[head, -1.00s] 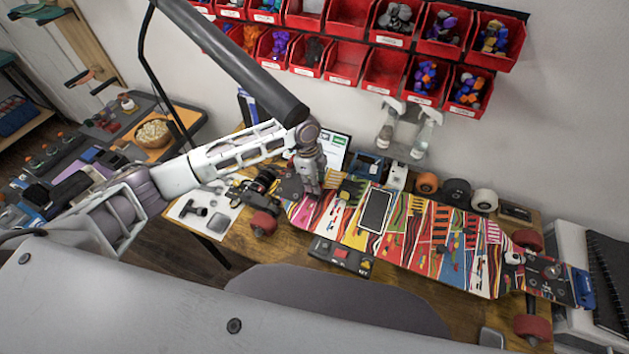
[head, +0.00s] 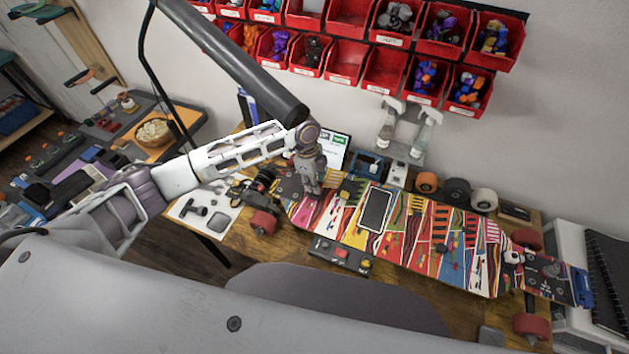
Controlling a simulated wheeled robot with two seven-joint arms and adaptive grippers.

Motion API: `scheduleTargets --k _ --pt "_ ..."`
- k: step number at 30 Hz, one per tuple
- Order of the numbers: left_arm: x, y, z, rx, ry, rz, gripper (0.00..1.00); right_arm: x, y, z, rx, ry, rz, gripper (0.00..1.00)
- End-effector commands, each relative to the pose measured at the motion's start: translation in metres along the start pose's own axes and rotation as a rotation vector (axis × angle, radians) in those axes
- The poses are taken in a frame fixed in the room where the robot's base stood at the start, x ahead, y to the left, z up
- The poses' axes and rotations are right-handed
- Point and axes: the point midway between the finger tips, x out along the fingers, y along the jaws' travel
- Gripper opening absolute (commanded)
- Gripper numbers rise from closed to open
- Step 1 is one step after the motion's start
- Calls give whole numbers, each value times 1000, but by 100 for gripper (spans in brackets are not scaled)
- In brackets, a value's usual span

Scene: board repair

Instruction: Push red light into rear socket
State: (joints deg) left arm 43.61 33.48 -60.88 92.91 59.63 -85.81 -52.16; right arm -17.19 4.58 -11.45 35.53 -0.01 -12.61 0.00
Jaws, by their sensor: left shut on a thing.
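A longboard deck with colourful stripes (head: 410,240) lies upright on its wheels across the wooden table. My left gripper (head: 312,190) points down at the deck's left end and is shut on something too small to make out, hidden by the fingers. The red light and the rear socket cannot be told apart at this size. My right gripper is not in view.
A dark box with a red and a yellow part (head: 341,257) lies in front of the deck. Spare wheels (head: 456,190) and spray bottles (head: 424,135) stand behind it. Red bins (head: 385,70) hang on the wall. A lamp arm (head: 240,70) crosses above my left arm.

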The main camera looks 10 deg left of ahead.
Motion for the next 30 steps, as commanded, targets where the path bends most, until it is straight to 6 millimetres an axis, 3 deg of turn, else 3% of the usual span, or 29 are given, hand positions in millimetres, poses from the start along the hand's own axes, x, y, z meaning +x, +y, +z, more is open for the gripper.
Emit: scheduleTargets --k 30 --pt "5 0 1 0 0 1 1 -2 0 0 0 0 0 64"
